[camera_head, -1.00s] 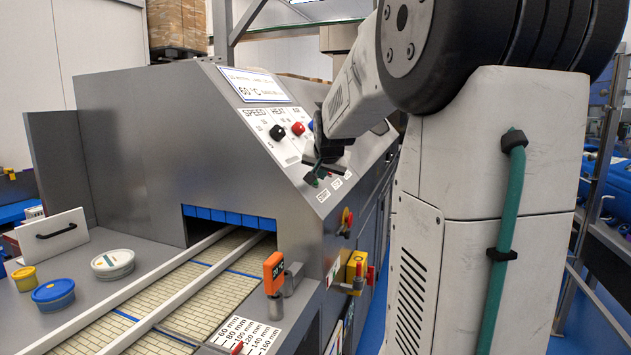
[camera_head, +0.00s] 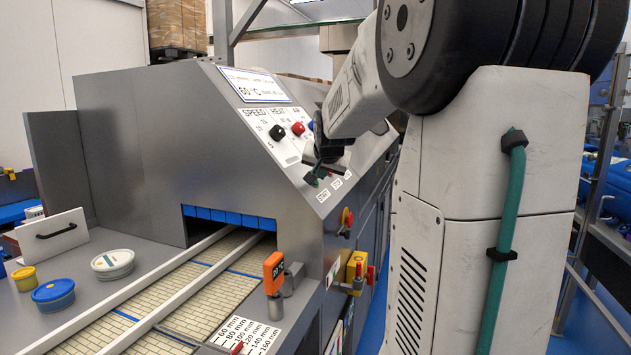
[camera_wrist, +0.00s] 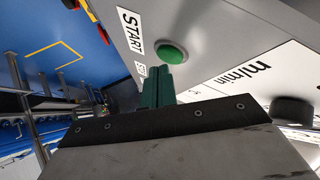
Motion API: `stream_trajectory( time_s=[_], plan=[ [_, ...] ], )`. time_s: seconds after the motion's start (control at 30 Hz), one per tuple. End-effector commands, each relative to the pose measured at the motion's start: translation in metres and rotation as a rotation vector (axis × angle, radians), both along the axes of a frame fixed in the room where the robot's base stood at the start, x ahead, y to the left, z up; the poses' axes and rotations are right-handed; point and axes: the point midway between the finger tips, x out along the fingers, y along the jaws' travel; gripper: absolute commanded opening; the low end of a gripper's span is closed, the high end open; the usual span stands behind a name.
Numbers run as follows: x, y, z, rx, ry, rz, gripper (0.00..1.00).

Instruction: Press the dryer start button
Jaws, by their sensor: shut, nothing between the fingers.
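The dryer (camera_head: 150,130) is a large grey machine with a sloped control panel. In the wrist view its green round start button (camera_wrist: 172,52) sits beside a white START label (camera_wrist: 131,32). My gripper (camera_head: 314,178) is at the lower part of the panel in the head view, and the arm hides the button there. In the wrist view my gripper (camera_wrist: 158,72) shows its green fingers closed together with nothing between them. The fingertips appear just below the button in the picture; I cannot tell whether they touch it.
Black, red and blue knobs line the panel, including a black knob (camera_head: 277,132). A display (camera_head: 254,85) reads 60 °C. An orange-topped post (camera_head: 274,272) and a yellow box with a red part (camera_head: 356,268) stand near the dryer's front corner. Tubs (camera_head: 54,294) stand on the left ledge.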

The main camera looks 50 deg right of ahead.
Motion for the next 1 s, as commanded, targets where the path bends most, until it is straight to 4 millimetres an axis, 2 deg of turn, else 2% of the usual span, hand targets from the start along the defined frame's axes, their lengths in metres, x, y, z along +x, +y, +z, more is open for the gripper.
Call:
stream_trajectory(
  time_s=[1.0],
  plan=[
    [0.0063,0.0029,-0.0061,0.0,0.0,0.0,0.0]
  ],
)
